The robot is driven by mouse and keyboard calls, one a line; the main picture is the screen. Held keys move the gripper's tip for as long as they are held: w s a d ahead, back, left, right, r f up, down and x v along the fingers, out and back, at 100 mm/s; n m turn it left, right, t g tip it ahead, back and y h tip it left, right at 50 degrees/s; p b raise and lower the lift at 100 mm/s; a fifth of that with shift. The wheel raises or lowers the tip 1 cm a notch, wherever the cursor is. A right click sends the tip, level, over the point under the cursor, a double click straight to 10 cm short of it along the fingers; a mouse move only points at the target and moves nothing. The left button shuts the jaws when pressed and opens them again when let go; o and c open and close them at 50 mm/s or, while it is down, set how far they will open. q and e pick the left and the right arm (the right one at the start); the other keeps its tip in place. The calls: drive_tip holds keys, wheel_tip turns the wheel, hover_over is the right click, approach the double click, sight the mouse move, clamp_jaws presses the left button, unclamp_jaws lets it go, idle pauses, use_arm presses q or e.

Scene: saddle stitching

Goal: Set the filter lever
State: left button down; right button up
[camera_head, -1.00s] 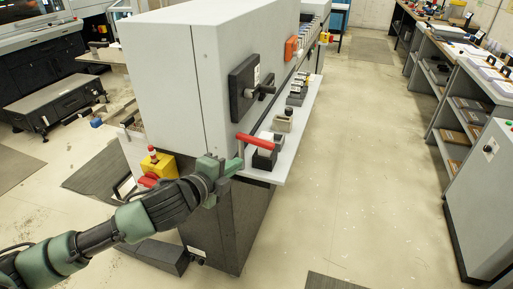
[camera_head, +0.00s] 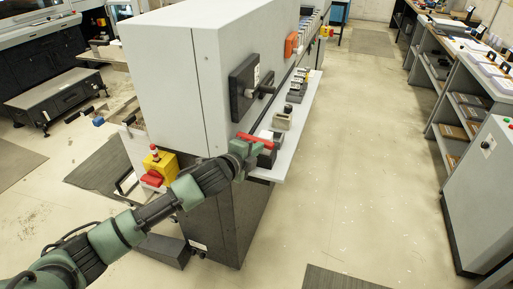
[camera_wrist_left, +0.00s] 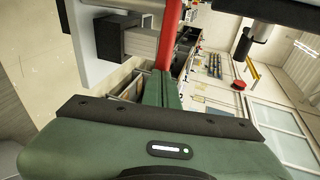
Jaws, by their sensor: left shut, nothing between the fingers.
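A red lever (camera_head: 256,140) sticks out from a small dark block (camera_head: 266,159) on the side shelf of the grey machine. It also shows as a red bar in the left wrist view (camera_wrist_left: 171,35). My left gripper (camera_head: 248,150) is shut and empty, right beside the lever in the head view. In the left wrist view its closed green fingers (camera_wrist_left: 161,88) point at the red bar's near end; I cannot tell whether they touch it. Part of the block is hidden behind my gripper. My right gripper is not in view.
A black panel with a dark handle (camera_head: 245,87) is on the machine face (camera_head: 165,75) above the lever. Several small blocks stand along the white shelf (camera_head: 297,135). The aisle floor at right is clear.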

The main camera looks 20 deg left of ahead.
sight(267, 143)
use_arm(q)
drive_tip(key=w+n+y, duration=0.1)
drive_tip(key=y, duration=0.1)
drive_tip(key=w+d+n+y+b, duration=0.1)
drive_tip(key=n+y, duration=0.1)
drive_tip(key=w+d+n+y+b, duration=0.1)
drive_tip(key=shift+w+d+f+n+y, duration=0.1)
drive_tip(key=shift+w+n+y, duration=0.15)
drive_tip(key=shift+n+y, duration=0.15)
drive_tip(key=w+n+g+y+b, duration=0.1)
drive_tip(key=w+n+y, duration=0.2)
drive_tip(key=y, duration=0.1)
drive_tip(key=shift+w+b, duration=0.35)
drive_tip(key=shift+r, duration=0.35)
